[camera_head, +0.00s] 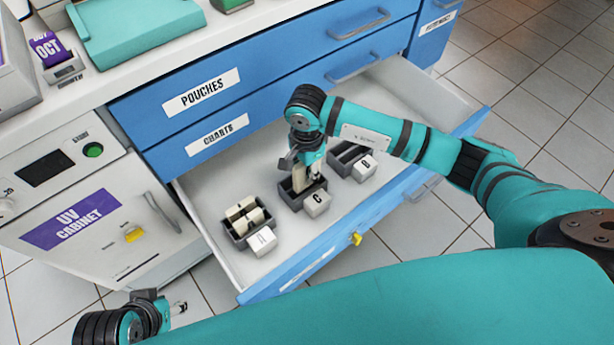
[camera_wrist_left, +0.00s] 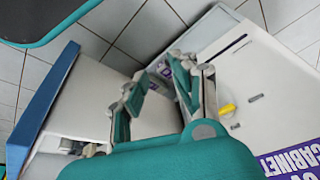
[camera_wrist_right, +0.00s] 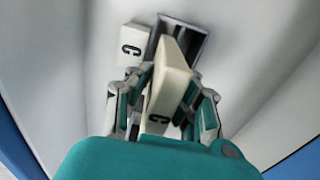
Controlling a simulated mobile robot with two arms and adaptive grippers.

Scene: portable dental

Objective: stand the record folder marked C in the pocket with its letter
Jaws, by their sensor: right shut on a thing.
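The cream record folder marked C (camera_wrist_right: 170,85) is between the fingers of my right gripper (camera_wrist_right: 165,100), which is shut on it. In the head view this gripper (camera_head: 306,178) points down over the middle dark pocket (camera_head: 290,198) in the open drawer. A white block marked C (camera_head: 317,203) stands at the pocket's front; it also shows in the right wrist view (camera_wrist_right: 131,45). The folder's far end overlaps the pocket (camera_wrist_right: 187,38) there; I cannot tell how deep it sits. My left gripper (camera_head: 180,309) is low by the cabinet, open and empty in the left wrist view (camera_wrist_left: 160,95).
A left pocket (camera_head: 236,240) holds several cream folders; a right pocket (camera_head: 345,152) looks empty. Their block letters are hard to read. A UV cabinet (camera_head: 85,215) stands left. Drawer floor around the pockets is clear.

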